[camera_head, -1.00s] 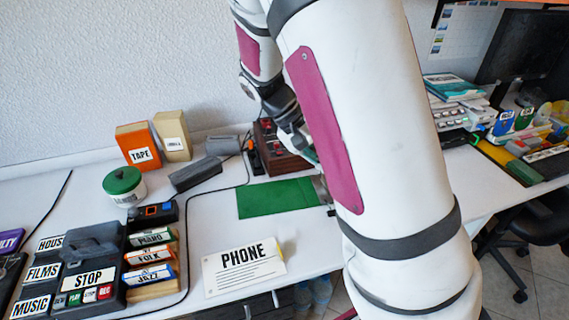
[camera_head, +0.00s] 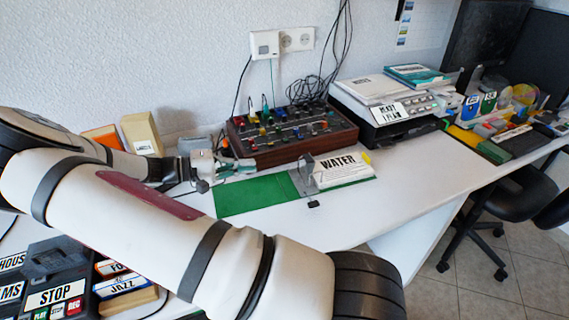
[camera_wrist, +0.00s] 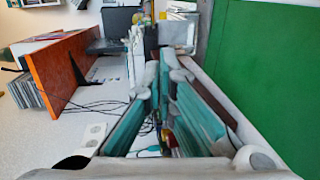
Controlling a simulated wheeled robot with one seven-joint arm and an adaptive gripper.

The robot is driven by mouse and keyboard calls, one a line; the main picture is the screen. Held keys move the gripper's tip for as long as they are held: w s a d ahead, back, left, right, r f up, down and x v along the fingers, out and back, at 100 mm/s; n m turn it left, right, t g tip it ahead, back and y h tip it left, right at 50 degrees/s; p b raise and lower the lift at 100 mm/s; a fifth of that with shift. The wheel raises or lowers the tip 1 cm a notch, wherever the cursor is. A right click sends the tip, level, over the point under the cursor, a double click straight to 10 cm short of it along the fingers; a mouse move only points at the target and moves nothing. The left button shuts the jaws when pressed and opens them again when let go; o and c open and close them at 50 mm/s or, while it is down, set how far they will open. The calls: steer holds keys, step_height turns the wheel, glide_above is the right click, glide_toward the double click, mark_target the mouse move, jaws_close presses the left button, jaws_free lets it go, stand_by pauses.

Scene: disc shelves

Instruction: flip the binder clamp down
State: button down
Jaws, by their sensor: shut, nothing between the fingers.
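A small black piece shows at the near edge. In the wrist view, a grey metal part that looks like the clamp (camera_wrist: 180,30) lies beyond the fingertips, next to the green board (camera_wrist: 268,75). My gripper (camera_head: 246,163) is shut and empty, left of the clamp and apart from it, near the binder's back edge. Its teal-padded fingers (camera_wrist: 164,78) converge in the wrist view.
A wooden mixer box (camera_head: 290,136) with coloured knobs stands close behind my gripper. A MAIN PLAN device (camera_head: 392,112) stands at the back right. Labelled cassettes and a STOP panel (camera_head: 55,292) lie front left. White table to the right of the binder is clear.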

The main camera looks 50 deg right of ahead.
stand_by(0.3)
glide_toward(306, 166)
steer(key=s+d+r, duration=0.2)
steer(key=s+d, duration=0.1)
steer(key=s, duration=0.1)
steer(key=shift+s+d+r, duration=0.1)
steer(key=shift+d+r, duration=0.2)
steer(key=shift+r, duration=0.1)
